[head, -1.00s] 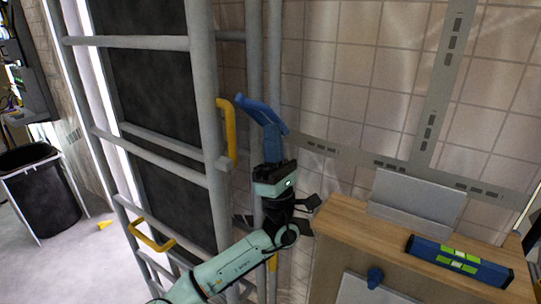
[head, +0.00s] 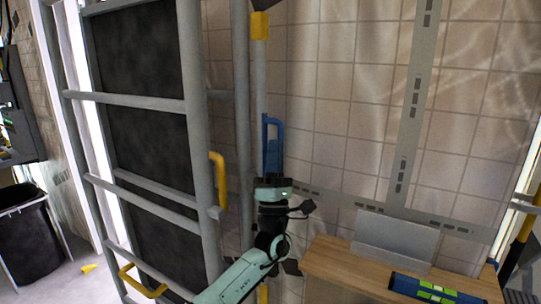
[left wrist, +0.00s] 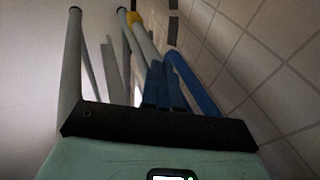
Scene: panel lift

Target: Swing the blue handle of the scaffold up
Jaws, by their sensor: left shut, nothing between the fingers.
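The scaffold (head: 196,120) stands at the left as grey tubes and rungs. The blue handle (head: 273,119) shows as a narrow upright loop right beside a grey pole, in front of the tiled wall. My left gripper (head: 271,148) points upward just below and against the loop in the picture; its blue fingers are shut with nothing between them. In the left wrist view the handle (left wrist: 195,85) runs as a curved blue bar just right of the fingers (left wrist: 160,72). I cannot tell whether they touch. My right gripper is not in view.
Yellow bars (head: 219,180) stick out from the scaffold near my left arm. A wooden cabinet (head: 340,262) with a grey panel (head: 395,238) and a blue-green level (head: 430,289) stands at right. A black bin (head: 30,235) is at far left. A yellow collar (head: 260,26) sits high on the pole.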

